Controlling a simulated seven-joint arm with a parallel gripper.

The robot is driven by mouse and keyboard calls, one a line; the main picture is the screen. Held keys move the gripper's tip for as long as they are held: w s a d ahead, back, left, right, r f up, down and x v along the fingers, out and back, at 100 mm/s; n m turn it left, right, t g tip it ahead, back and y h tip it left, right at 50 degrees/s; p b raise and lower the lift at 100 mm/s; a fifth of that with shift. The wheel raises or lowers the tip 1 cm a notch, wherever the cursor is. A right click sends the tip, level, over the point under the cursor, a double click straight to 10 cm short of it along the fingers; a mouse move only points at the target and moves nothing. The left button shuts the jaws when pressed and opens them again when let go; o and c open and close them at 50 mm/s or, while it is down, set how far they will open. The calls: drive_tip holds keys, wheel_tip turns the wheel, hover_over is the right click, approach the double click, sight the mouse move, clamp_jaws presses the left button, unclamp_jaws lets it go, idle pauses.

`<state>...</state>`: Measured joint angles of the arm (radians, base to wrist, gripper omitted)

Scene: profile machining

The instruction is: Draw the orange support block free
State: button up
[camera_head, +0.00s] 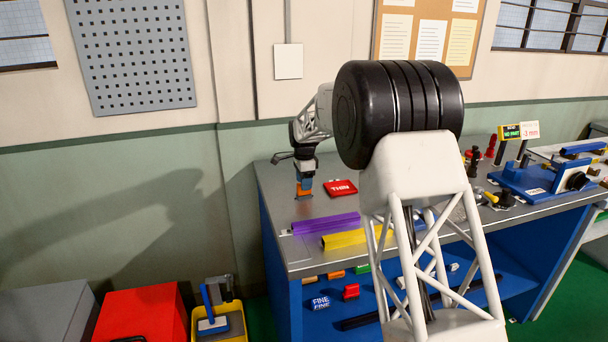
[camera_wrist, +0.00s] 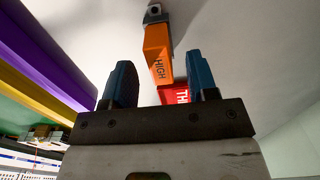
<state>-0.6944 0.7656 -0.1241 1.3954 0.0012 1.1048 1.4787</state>
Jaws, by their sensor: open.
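The orange support block (camera_wrist: 158,50), marked HIGH, shows in the wrist view ahead of my gripper (camera_wrist: 162,72), its line running between the two blue fingers. The fingers are open, with space on both sides of the block, and I see no contact. A dark piece with a round hole (camera_wrist: 155,13) sits at the far end of the block. In the head view my gripper (camera_head: 304,192) points down near the back left of the grey bench, with a bit of orange (camera_head: 305,184) at its fingers. The block is mostly hidden there.
A red block marked THIN (camera_head: 340,187) lies close to the right of my gripper. A purple bar (camera_head: 325,223) and a yellow bar (camera_head: 352,239) lie in front on the bench (camera_head: 278,205). A blue machine (camera_head: 535,180) stands farther right.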

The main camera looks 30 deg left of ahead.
sight(304, 194)
drive_tip(key=shift+f, duration=1.65)
drive_tip(key=shift+c, duration=0.4)
clamp_jaws()
